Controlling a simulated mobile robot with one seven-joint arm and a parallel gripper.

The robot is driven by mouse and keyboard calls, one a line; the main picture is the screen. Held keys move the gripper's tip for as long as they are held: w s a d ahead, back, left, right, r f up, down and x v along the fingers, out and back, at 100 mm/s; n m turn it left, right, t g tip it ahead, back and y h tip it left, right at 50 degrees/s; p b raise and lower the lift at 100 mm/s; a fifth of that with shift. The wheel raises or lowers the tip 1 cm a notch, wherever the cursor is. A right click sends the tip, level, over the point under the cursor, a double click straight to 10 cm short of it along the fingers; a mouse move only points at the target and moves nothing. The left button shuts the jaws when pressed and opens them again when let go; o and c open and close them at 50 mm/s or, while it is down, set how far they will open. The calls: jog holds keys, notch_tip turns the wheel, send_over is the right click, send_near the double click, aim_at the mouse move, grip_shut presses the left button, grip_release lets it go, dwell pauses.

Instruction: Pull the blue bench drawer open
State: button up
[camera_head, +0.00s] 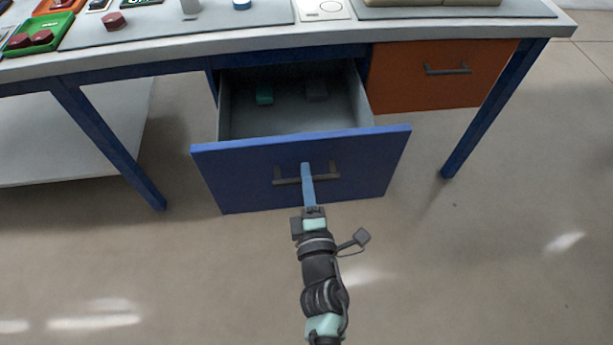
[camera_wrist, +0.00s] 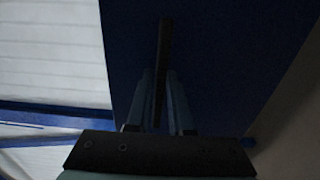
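The blue bench drawer (camera_head: 362,166) stands well out from under the bench in the head view, its inside showing. Its dark bar handle (camera_head: 287,181) runs across the front panel. My gripper (camera_head: 306,172) is at the middle of that handle, coming from the front. In the wrist view, my gripper's two fingers (camera_wrist: 161,85) lie close on either side of the dark handle bar (camera_wrist: 164,38) and appear shut on it. The blue drawer front (camera_wrist: 225,60) fills the background there. The wrist view is dark, so the exact contact is hard to see.
An orange drawer (camera_head: 425,75) to the right is shut. Blue bench legs (camera_head: 105,140) stand at both sides. The floor (camera_head: 480,270) in front is clear.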

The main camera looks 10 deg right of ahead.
jog(key=o, duration=0.3)
jog(key=s, duration=1.3)
dwell(0.4)
